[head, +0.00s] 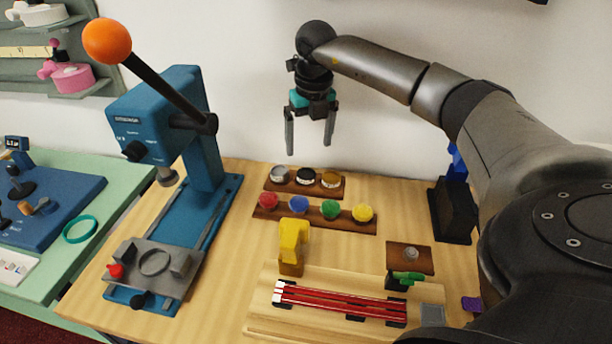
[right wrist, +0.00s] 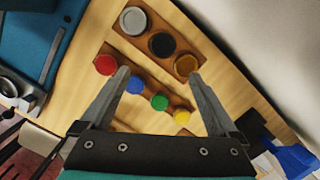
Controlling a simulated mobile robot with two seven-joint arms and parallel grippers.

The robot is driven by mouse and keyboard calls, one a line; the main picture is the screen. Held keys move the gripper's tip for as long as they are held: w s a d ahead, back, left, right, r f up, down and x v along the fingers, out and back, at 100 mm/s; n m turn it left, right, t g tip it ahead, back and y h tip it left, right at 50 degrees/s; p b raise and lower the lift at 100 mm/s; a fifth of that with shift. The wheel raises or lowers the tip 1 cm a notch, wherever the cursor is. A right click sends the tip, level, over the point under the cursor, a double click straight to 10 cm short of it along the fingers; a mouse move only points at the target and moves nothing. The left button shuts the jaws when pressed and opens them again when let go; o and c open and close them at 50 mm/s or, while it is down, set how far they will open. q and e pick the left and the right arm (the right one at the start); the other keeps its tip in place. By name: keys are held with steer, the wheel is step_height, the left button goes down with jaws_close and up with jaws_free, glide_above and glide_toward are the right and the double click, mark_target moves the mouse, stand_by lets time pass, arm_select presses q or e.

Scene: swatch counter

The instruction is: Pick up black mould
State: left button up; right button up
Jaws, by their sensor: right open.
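The black mould (head: 306,176) is a small round dark piece. It sits in the middle of a brown wooden holder (head: 338,189), between a grey round piece (head: 279,175) and a brown-gold one (head: 331,180). In the right wrist view the black mould (right wrist: 162,45) lies beyond the fingertips, roughly centred between them. My right gripper (head: 310,150) is open and empty, pointing down above and behind the holder in the head view. Its two grey fingers also show in the right wrist view (right wrist: 160,82). My left gripper is not in view.
A second holder carries red (head: 268,200), blue (head: 299,205), green (head: 330,209) and yellow (head: 363,212) pieces in front. A blue press (head: 190,130) with an orange-knobbed lever stands left. A yellow object (head: 292,245) and red strips (head: 340,302) lie nearer. A dark stand (head: 450,210) is right.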

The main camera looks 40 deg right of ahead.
glide_above(306, 174)
steer(key=s+a, duration=0.1)
steer(key=s, duration=0.1)
step_height(306, 174, down, 5)
steer(key=shift+f+b, duration=0.15)
steer(key=shift+b, duration=0.15)
steer(key=shift+w+d+f+b, duration=0.2)
steer(key=shift+w+f, duration=0.1)
steer(key=shift+f, duration=0.55)
steer(key=shift+w+d+f+b, duration=0.15)
steer(key=shift+w+f+b, duration=0.1)
steer(key=shift+f, duration=0.65)
steer(key=shift+w+d+f+b, duration=0.15)
steer(key=shift+w+f, duration=0.15)
steer(key=shift+f, duration=0.55)
steer(key=shift+r, duration=0.1)
jaws_close()
